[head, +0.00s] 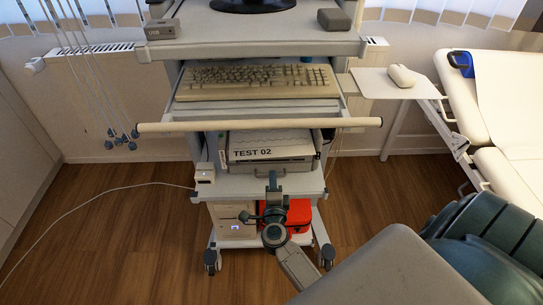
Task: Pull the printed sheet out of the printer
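The printer (240,168) sits on the cart's lower shelf, under the keyboard. A pale sheet (300,151) marked "TEST 02" shows at the printer's front top. How much of the sheet is still inside is hard to see. My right gripper (272,178) reaches up from below to the printer's front edge, just under the sheet's printed strip. It overlaps the printer's front in the picture; I cannot tell whether it touches the sheet or whether its fingers are apart. My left gripper is not in view.
A cream handlebar (260,125) crosses the cart above the printer. A keyboard (256,82) lies on the shelf above. A small white box (205,172) stands left of the printer, and a red case (299,214) sits below. A bed (505,110) stands at right. Floor at left is mostly clear.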

